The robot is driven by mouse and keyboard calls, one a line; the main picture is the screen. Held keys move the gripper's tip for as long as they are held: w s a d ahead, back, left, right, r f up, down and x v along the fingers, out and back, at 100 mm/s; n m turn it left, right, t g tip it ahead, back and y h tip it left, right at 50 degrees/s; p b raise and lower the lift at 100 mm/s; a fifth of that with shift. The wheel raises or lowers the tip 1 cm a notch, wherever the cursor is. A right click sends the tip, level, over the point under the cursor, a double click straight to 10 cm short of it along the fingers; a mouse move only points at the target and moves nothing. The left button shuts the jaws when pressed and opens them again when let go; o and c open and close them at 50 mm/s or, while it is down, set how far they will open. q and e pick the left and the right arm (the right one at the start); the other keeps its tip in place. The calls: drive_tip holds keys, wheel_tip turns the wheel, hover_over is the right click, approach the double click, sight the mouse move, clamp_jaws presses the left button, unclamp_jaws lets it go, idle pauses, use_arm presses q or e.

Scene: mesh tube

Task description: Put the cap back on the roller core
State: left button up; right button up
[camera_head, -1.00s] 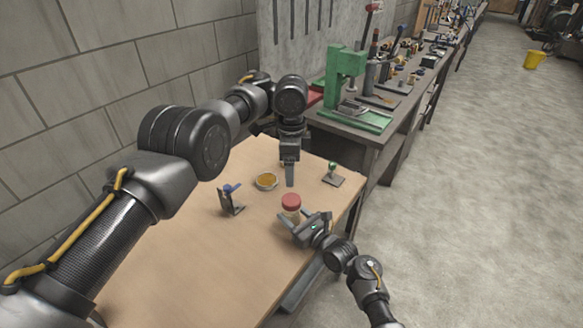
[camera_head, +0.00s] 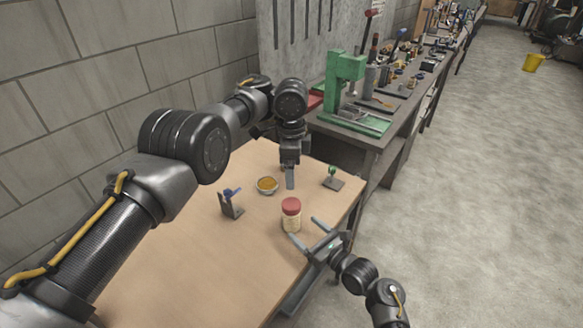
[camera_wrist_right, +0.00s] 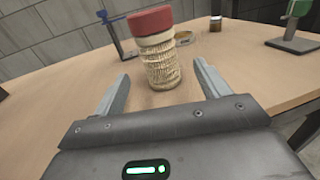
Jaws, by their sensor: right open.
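The roller core (camera_head: 291,220) is a pale, mesh-wrapped cylinder standing upright on the wooden table. The red cap (camera_head: 291,204) sits on its top. In the right wrist view the core (camera_wrist_right: 161,62) and the cap (camera_wrist_right: 151,20) stand just beyond my fingers, and the cap covers the core's upper end. My right gripper (camera_head: 307,231) is open and empty, in front of the core at its lower right, with fingers pointing toward it. My left gripper (camera_head: 290,180) points down behind the core, over the far part of the table; its fingers overlap, so its opening is unclear.
A round dish (camera_head: 267,185) with orange contents lies behind the core. A metal stand with a blue part (camera_head: 231,205) is to the left. A green-knobbed piece on a grey base (camera_head: 333,178) is near the right edge. The front left table is clear.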

drive_tip(key=v, duration=0.4)
drive_tip(key=shift+s+d, duration=0.1)
idle(0.4)
